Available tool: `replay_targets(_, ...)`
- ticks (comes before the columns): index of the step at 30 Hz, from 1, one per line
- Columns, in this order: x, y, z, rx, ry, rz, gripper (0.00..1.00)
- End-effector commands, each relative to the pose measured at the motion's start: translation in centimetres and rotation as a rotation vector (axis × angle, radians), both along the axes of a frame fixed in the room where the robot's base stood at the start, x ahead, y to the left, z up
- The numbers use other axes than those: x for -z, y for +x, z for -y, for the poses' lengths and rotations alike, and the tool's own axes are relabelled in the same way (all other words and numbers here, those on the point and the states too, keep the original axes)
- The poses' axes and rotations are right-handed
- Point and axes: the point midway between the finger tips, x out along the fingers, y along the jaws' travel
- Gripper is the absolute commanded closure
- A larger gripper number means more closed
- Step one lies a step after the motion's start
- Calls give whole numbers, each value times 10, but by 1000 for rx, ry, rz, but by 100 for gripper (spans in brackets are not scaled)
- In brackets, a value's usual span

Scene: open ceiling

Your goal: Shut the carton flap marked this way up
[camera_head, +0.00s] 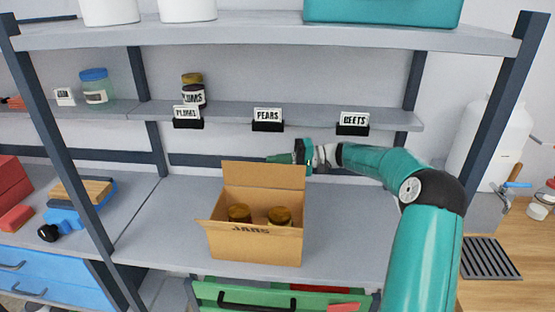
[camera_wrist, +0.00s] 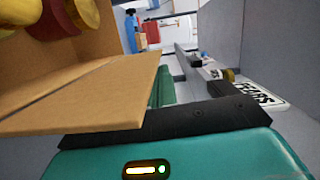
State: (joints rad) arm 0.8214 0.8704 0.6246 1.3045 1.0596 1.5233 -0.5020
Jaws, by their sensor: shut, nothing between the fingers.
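The open carton (camera_head: 254,246) stands on the grey bench, marked JARS on its front. Two jars with brown-gold lids (camera_head: 240,213) show inside. Its rear flap (camera_head: 263,175) stands up, and a front-side flap leans outward at the left. No "this way up" mark is readable from here. My gripper (camera_head: 275,158) is shut and empty, just behind the upper right part of the raised flap; touching or apart, I cannot tell. In the wrist view the flap (camera_wrist: 95,95) fills the left middle, close to the dark gripper fingers, with a jar lid (camera_wrist: 83,14) beyond.
A shelf (camera_head: 225,113) above the carton bears labels PLUMS, PEARS (camera_head: 267,116) and BEETS (camera_head: 353,120), with a jar beside PLUMS. Uprights (camera_head: 62,140) stand at both sides. The bench (camera_head: 345,225) is clear right of the carton. Green drawers (camera_head: 270,297) lie below.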

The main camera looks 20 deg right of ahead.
Motion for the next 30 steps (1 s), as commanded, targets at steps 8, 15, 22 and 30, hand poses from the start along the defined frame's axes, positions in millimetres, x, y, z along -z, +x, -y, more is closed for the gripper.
replay_targets(8, -3, -22, -10, 0, -110, 229, 100)
replay_targets(15, 0, -40, -18, 0, -206, 435, 100)
replay_targets(22, 8, -57, -26, 0, -298, 633, 100)
replay_targets(30, 21, -74, -34, -1, -407, 864, 100)
